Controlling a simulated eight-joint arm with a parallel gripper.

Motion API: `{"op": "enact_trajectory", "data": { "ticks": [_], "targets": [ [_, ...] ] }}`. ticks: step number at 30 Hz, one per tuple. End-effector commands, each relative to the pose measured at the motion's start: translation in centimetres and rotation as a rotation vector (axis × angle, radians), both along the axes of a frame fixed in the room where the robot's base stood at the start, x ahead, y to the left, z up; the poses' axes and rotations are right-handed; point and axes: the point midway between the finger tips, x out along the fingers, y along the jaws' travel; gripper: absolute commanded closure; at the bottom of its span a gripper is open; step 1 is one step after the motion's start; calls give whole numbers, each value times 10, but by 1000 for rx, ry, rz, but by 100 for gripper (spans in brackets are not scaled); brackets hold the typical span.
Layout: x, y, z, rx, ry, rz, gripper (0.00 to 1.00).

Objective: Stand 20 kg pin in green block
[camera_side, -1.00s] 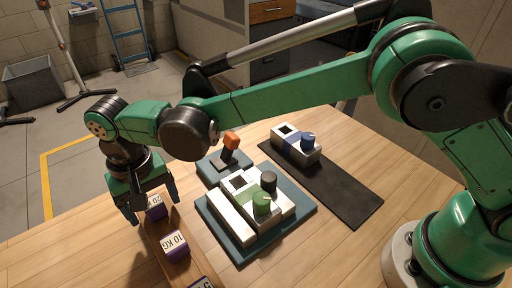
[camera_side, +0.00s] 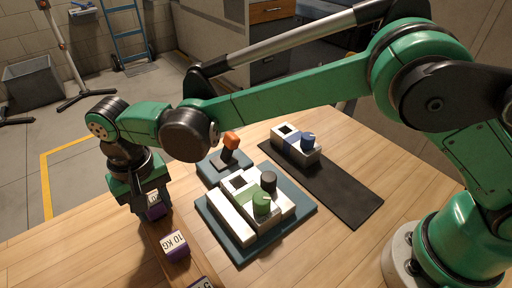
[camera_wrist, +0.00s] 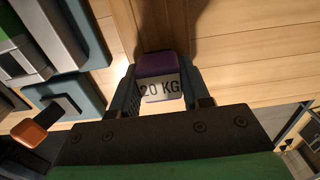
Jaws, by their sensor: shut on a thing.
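The 20 kg pin (camera_wrist: 158,86) is purple with a white label reading "20 KG". In the side view the pin (camera_side: 155,212) is mostly hidden by my fingers, at the far end of a wooden rack (camera_side: 155,250). My gripper (camera_side: 154,203) is shut on the pin; in the wrist view the fingers of my gripper (camera_wrist: 163,92) stand on both sides of it. The block with a green stripe (camera_side: 250,197) stands among white blocks on a blue-grey board, to the right of my gripper.
The 10 kg pin (camera_side: 175,246) and another purple pin (camera_side: 200,283) are in the rack. Behind are an orange-topped lever (camera_side: 230,141) and a blue-striped block (camera_side: 296,143) on a black mat (camera_side: 345,190).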

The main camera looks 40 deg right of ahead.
Motion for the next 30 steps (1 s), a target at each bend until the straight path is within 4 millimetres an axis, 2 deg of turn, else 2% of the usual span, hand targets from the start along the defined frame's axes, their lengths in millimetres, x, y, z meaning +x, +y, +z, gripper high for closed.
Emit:
{"op": "enact_trajectory", "data": {
  "ticks": [5,13,19,23,30],
  "targets": [
    [0,0,22,0,0,0,100],
    [0,0,70,0,0,0,100],
    [0,-7,93,0,0,-2,100],
    [0,-33,103,0,0,-6,100],
    [-14,-101,109,0,0,-6,100]
  ]
}}
